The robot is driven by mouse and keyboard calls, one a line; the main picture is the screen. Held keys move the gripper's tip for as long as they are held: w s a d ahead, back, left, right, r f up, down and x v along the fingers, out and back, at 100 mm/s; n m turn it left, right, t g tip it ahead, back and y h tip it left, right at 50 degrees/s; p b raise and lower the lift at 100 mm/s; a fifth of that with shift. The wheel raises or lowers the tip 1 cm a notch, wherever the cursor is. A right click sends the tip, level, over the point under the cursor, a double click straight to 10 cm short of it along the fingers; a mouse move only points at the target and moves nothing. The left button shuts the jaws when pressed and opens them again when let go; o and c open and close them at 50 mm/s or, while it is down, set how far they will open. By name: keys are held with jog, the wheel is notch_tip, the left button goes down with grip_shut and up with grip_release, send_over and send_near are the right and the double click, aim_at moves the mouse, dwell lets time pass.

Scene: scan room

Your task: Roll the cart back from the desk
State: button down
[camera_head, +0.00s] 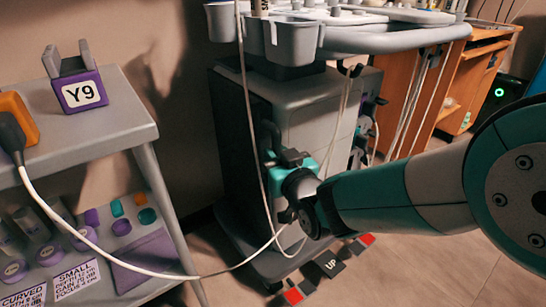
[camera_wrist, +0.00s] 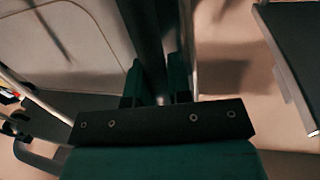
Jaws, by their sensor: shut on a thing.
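The cart (camera_head: 312,112) is a grey machine body on a dark base in the middle of the head view, with a control panel and grey holders on top. My gripper (camera_head: 280,160) is at its near left side, shut on a dark upright handle (camera_head: 272,135). In the wrist view the handle (camera_wrist: 148,40) runs between the teal fingers of my gripper (camera_wrist: 158,92). The wooden desk (camera_head: 468,75) stands behind the cart to the right. My arm hides part of the cart's lower right and the floor there.
A grey shelf stand (camera_head: 110,128) with a purple Y9 holder (camera_head: 78,88) is close on the left. A white cable (camera_head: 165,275) runs from it across to the cart. Pedals (camera_head: 328,265) sit low at the cart's front. A dark computer tower (camera_head: 498,95) is at the far right.

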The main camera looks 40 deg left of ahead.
jog(key=shift+w+d+r, duration=0.1)
jog(key=shift+w, duration=0.05)
jog(key=c, duration=1.1)
grip_release()
jog(key=shift+d, duration=0.1)
jog(key=shift+o, duration=0.2)
jog(key=b+v, duration=0.6)
jog(key=v, duration=1.1)
jog(key=shift+s, duration=0.25)
